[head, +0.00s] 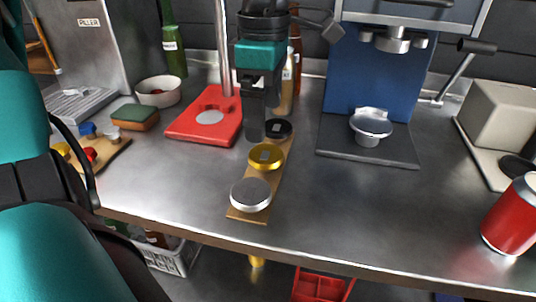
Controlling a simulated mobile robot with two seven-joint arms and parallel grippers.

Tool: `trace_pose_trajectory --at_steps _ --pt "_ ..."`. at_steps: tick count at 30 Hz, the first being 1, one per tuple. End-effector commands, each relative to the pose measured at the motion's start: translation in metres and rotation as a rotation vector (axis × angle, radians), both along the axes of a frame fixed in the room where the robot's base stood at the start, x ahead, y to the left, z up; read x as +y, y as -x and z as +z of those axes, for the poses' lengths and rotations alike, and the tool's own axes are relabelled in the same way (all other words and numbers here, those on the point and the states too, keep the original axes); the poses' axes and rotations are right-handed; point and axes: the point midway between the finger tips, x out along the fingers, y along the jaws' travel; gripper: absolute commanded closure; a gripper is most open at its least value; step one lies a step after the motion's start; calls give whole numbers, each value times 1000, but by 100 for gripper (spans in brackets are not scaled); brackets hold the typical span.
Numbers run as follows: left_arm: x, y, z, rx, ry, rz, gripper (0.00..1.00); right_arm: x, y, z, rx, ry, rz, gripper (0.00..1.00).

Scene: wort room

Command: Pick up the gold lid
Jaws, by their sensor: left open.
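The gold lid (266,156) lies in the middle of a narrow wooden board (238,215) on the steel counter. A silver lid (250,194) is at the board's near end and a black lid (278,128) at its far end. My left gripper (259,130) points down just behind the gold lid, beside the black lid, which it partly covers. It is open with nothing seen between its fingers; whether it touches a lid I cannot tell. My right gripper is not in view.
A red board (190,130) with a metal post lies left of the lids. A blue machine (375,80) with a dark tray stands right, and a red can (512,217) far right. Bottles stand behind my gripper.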

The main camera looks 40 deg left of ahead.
Motion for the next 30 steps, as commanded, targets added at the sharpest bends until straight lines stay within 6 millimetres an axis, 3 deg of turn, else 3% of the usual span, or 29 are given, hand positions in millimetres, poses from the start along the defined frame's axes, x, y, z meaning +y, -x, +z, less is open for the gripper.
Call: trace_pose_trajectory --at_steps 18,26,30 --pt "0 -1 -70 1 2 1 3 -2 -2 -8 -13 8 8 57" --pt "0 -1 -71 -1 2 1 3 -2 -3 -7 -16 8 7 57" --pt "0 -1 -71 -1 2 1 16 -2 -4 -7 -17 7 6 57"
